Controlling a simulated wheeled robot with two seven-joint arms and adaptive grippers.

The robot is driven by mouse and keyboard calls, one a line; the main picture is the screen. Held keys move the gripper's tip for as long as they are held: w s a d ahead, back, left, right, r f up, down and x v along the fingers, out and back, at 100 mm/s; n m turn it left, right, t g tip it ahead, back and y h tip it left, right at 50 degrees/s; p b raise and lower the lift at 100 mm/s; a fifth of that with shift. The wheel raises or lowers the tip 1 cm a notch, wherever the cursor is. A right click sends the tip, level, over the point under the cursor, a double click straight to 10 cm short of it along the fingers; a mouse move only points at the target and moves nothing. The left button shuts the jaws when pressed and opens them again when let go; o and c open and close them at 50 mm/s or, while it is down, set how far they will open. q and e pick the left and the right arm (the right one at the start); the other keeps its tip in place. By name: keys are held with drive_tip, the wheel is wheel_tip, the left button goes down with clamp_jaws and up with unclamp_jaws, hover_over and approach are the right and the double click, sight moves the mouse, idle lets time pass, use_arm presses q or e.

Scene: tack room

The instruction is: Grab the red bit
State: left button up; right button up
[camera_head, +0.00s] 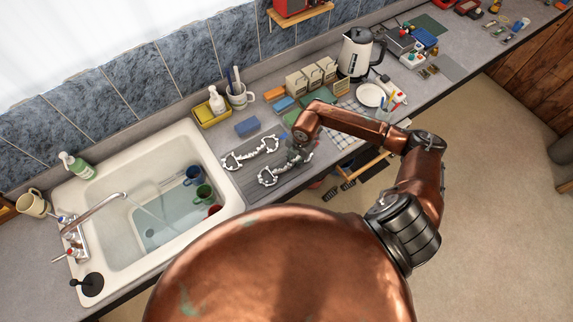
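Two silvery bits lie side by side on a dark grey mat (236,172) right of the sink: a rear bit (250,153) and a front bit (283,172). I cannot make out red on either. My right gripper (299,156) is small and dark, reaching down from my copper arm at the right end of the front bit. I cannot tell whether it touches that bit or whether its fingers are open or shut. My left gripper is not in view.
The sink (130,190) on the left holds water and mugs, with a reddish thing (214,210) at its right edge. A blue sponge (247,127) lies behind the mat. Small boxes (312,76), a kettle (356,52) and a plate (370,95) crowd the counter beyond my arm.

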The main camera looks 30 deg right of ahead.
drive_tip(key=shift+c, duration=0.5)
clamp_jaws()
